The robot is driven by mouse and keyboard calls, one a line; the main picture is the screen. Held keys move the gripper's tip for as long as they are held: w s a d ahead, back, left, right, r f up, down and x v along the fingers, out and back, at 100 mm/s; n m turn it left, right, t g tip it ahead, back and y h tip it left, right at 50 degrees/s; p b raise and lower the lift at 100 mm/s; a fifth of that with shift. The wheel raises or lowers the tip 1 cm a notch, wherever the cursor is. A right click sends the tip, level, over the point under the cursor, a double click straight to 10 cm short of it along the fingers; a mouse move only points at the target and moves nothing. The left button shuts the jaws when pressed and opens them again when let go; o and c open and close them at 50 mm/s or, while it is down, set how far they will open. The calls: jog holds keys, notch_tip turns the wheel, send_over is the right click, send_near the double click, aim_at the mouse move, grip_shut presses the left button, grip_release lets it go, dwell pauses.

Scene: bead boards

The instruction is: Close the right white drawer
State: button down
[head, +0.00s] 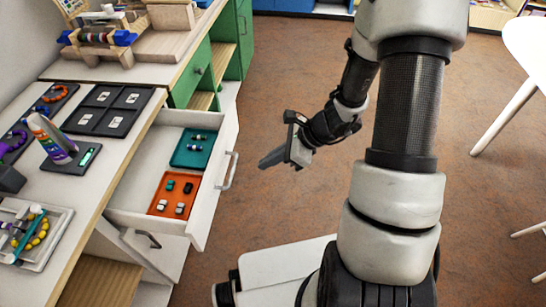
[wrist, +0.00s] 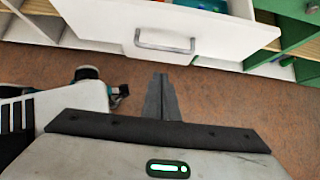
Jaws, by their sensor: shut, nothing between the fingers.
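The white drawer (head: 203,211) stands pulled out of the cabinet on the left in the head view. Its grey bar handle (head: 228,170) is on the front panel. Inside lie a teal tray (head: 187,158) and an orange tray (head: 158,202) with small pieces on them. My gripper (head: 265,163) is shut and empty, to the right of the drawer front and apart from it. In the wrist view the shut fingers (wrist: 161,80) point towards the drawer front (wrist: 105,28), with the handle (wrist: 165,41) just beyond the tips and a gap of floor showing.
The bead-board counter (head: 120,170) runs along the left, with dark boards (head: 108,108) and a cone of rings on it. Another handle (head: 148,238) shows below the drawer. A green cabinet (head: 194,78) stands behind. A white table (head: 528,50) is at right. Brown floor between is clear.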

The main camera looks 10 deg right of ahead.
jog(key=w+a+f+b, duration=0.1)
jog(key=w+a+f, duration=0.1)
jog(key=a+f, duration=0.2)
jog(key=a, duration=0.2)
jog(key=shift+w+a+f+b, duration=0.25)
jog(key=shift+a+b, duration=0.15)
jog(key=w+a, duration=0.2)
jog(key=a, duration=0.5)
jog(key=w+a, duration=0.3)
jog(key=a, duration=0.5)
jog(key=w+a, duration=0.3)
jog(key=a, duration=0.5)
jog(key=shift+w, duration=0.15)
jog(key=shift+w+a, duration=0.15)
jog(key=shift+a, duration=0.1)
jog(key=shift+a+r, duration=0.1)
